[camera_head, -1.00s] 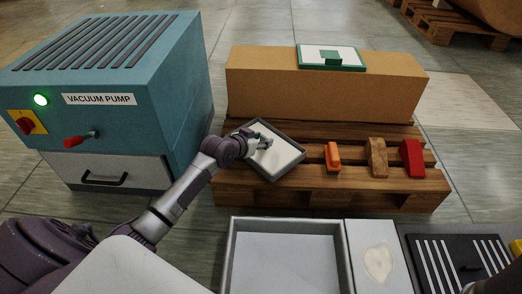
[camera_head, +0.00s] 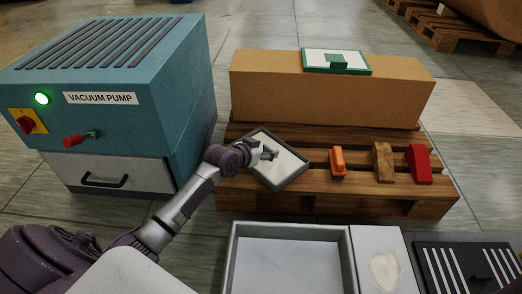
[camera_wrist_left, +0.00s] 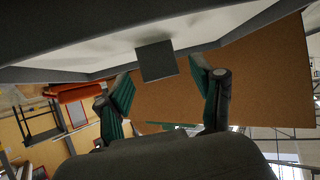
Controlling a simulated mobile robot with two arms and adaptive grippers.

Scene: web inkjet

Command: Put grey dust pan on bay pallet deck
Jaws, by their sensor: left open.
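The grey dust pan (camera_head: 291,181), with a pale inside, is at the left part of the wooden pallet deck (camera_head: 360,189). It sits askew and looks tilted; I cannot tell whether it rests fully on the slats. My left gripper (camera_head: 271,154) is over the pan's inside. In the left wrist view the pan (camera_wrist_left: 100,52) fills the top, and its dark square handle end (camera_wrist_left: 156,61) lies between the spread fingers of my left gripper (camera_wrist_left: 160,85). The fingers look apart from the handle. My right gripper is not in view.
An orange tool (camera_head: 338,161), a wooden block (camera_head: 382,162) and a red block (camera_head: 419,164) stand right of the pan. A cardboard box (camera_head: 330,95) stands behind. The vacuum pump (camera_head: 120,100) is left. A grey tray (camera_head: 233,262) is in front.

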